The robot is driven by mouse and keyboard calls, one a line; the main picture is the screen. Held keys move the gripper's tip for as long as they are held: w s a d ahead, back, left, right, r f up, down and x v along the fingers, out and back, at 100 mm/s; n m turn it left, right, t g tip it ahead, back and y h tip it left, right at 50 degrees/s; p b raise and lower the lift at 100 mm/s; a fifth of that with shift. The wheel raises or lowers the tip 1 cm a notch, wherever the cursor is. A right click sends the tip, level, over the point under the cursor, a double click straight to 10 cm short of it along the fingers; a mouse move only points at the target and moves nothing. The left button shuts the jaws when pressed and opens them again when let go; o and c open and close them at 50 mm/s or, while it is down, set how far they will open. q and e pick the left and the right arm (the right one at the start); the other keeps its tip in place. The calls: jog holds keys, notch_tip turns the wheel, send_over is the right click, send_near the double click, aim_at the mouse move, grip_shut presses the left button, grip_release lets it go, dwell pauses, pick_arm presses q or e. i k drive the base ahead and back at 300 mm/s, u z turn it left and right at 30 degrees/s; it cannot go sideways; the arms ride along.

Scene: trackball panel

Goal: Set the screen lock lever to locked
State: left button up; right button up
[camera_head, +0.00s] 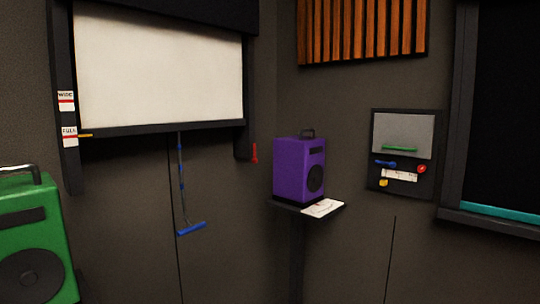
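A projection screen (160,65), white in a dark frame, hangs on the left wall with its bottom bar low. A small red lever (254,153) hangs straight down beside the lower end of the frame's right post; I take it for the screen lock lever, but no label on it can be read. A blue pull handle (191,229) hangs below the bar on a cord, slightly tilted. Neither gripper is in view.
A purple speaker (299,168) and a paper (323,208) sit on a small shelf right of the lever. A green speaker (35,238) stands at the lower left. A wall panel (403,134) has green, blue, red and yellow controls. A dark window (503,110) is far right.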

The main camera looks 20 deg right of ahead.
aim_at(254, 160)
jog(key=z, duration=0.65)
jog(key=i, duration=0.55)
jog(key=z, duration=0.7)
jog(key=i, duration=0.8)
jog(key=u, duration=0.3)
